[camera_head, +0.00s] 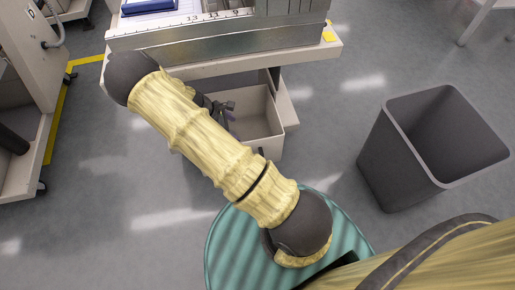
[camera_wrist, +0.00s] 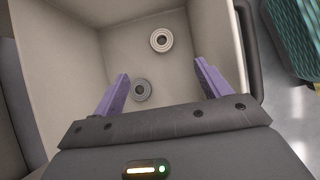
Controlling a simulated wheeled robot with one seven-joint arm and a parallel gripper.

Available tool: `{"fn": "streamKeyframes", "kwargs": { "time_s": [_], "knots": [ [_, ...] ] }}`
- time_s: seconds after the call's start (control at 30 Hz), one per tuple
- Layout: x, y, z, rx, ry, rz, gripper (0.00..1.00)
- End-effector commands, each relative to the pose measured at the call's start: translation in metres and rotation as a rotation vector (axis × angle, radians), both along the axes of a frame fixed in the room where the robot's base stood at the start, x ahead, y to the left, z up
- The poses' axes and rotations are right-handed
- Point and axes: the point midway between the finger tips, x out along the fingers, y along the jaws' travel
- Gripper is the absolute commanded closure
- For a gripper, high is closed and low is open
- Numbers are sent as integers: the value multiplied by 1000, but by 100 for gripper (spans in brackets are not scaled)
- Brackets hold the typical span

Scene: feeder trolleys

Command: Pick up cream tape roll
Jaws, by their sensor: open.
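The cream tape roll (camera_wrist: 161,40) lies on the floor of a beige bin (camera_wrist: 205,25), toward its far side in the wrist view. A grey roll (camera_wrist: 140,90) lies in the same bin, nearer to my gripper. My gripper (camera_wrist: 162,68) is open and empty, with purple fingers spread over the bin. The cream roll shows beyond the fingertips, between their lines, and nothing touches it. The grey roll shows between the fingers, closer to the left one. In the head view my arm hides most of the gripper and part of the bin (camera_head: 268,143); neither roll can be made out there.
The bin sits low under a trolley (camera_head: 315,58) with a blue item (camera_head: 150,6) on top. A dark waste bin (camera_head: 440,180) stands at the right. Another trolley (camera_head: 48,60) stands at the left.

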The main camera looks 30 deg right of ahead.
Motion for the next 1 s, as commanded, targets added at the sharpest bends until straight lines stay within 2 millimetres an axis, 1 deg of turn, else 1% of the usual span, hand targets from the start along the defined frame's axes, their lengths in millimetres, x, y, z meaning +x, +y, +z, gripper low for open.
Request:
{"fn": "streamKeyframes", "kwargs": {
  "time_s": [0.07, 0.17, 0.37, 0.73, 0.83, 1.0],
  "knots": [
    [0, 2, -2, 0, 0, 4, 24],
    [-2, -1, -10, -1, 2, 6, 24],
    [-6, -16, -40, 1, 2, 8, 24],
    [-16, -50, -94, 0, 1, 4, 24],
    [-18, -57, -102, 1, 0, 4, 24],
    [-18, -60, -103, 1, -1, 5, 24]
  ]
}}
